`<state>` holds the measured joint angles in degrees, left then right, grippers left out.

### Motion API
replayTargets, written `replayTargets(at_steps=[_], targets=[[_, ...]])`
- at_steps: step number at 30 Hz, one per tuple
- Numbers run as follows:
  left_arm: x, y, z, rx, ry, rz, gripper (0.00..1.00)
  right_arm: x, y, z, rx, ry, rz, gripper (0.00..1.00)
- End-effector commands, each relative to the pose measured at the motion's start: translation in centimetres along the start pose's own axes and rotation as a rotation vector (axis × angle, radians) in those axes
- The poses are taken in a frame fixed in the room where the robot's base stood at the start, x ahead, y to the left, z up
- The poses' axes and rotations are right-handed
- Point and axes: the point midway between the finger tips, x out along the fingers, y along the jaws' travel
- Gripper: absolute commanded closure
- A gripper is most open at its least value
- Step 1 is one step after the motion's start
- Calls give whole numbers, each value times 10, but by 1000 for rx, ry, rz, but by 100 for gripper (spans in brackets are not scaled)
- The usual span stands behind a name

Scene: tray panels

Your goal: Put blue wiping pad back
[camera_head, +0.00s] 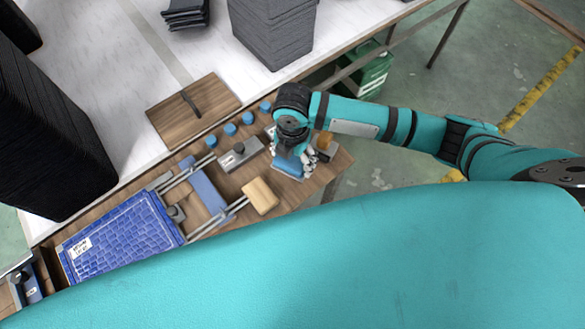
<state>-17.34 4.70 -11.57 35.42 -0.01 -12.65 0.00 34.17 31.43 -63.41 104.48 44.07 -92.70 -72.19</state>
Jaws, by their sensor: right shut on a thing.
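The blue wiping pad (288,168) is at the right end of the wooden work surface, a blue block with a pale lower edge. My right gripper (300,160) is over it, pointing down, and is shut on it. The gripper and wrist hide part of the pad's top and right side. I cannot tell whether the pad touches the surface or is held just above it. My left gripper is not in view.
A tan block (260,197), a grey metal block (240,156) and several blue round caps lie left of the pad. A blue textured panel (125,240) sits in a railed fixture further left. Tall dark stacks (45,140) stand at left and back. A wooden board (194,108) lies behind.

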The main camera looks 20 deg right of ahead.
Motion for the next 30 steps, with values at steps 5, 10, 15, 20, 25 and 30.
replayTargets(at_steps=[5, 10, 15, 20, 25, 30], targets=[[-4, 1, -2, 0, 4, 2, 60, 25, 0, 0, 3, 0, 0, 51], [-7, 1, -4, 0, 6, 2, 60, 44, -1, -1, 2, 0, -2, 51], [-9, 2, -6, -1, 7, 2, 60, 64, -1, 0, 3, -1, -1, 51], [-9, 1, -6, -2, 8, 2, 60, 67, 0, 0, 2, -1, 2, 51], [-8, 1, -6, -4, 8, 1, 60, 68, 0, 0, 2, -1, 2, 51], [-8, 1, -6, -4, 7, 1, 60, 69, 0, 0, 3, -1, 2, 7]])
